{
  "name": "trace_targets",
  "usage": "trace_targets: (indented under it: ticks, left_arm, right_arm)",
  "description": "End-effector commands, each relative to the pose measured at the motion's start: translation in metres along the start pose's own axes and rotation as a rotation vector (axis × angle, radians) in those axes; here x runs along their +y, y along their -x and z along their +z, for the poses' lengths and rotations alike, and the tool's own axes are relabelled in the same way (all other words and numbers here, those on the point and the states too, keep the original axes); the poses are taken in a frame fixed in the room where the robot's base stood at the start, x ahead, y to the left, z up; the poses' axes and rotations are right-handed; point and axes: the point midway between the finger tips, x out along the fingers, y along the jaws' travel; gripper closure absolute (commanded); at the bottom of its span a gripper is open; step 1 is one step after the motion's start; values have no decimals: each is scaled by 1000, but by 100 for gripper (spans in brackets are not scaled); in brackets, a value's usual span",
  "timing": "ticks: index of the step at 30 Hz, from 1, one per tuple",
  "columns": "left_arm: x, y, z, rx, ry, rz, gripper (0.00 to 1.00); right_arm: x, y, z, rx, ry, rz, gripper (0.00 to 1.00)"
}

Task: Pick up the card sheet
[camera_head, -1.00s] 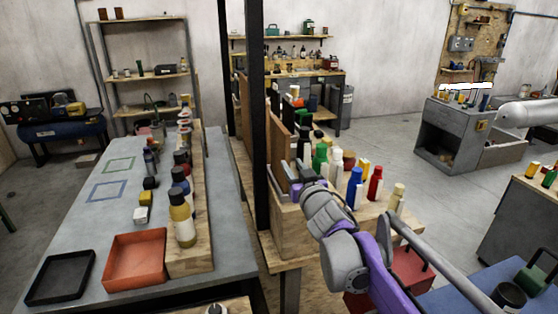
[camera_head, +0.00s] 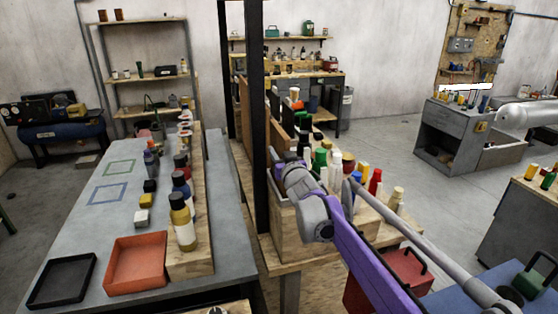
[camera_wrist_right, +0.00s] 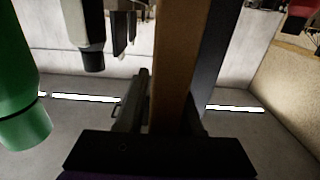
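A flat brown upright panel, seemingly the card sheet (camera_wrist_right: 172,65), stands nearly edge-on in the right wrist view, with a dark face on its right. My right gripper (camera_wrist_right: 168,115) has one dark finger on each side of it, close to its faces. I cannot tell whether they press on it. In the head view my right gripper (camera_head: 281,160) is at the left end of the wooden crate (camera_head: 300,235), by a brown panel (camera_head: 274,142). Its fingertips are hidden there by the wrist. My left gripper is not in view.
Bottles crowd the crate right of my gripper, including a green one (camera_head: 319,162), which hangs close at the left of the wrist view (camera_wrist_right: 20,95). A black post (camera_head: 257,110) stands just left. The grey table (camera_head: 105,220) holds a red tray (camera_head: 137,262) and more bottles.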

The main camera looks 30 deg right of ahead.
Motion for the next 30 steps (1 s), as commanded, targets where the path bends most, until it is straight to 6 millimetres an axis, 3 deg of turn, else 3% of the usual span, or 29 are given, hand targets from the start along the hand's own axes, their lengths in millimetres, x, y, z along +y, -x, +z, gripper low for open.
trace_targets:
  ticks: [5,9,11,25,30]
  left_arm:
    - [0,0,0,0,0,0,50]
    - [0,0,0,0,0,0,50]
    - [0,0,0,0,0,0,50]
    - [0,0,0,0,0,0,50]
    - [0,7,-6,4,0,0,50]
  right_arm:
    - [0,0,0,0,0,0,67]
    - [0,0,0,0,0,0,92]
    - [0,0,0,0,0,0,100]
    - [0,0,-1,0,-1,0,100]
    - [-3,-1,-10,1,-2,-1,100]
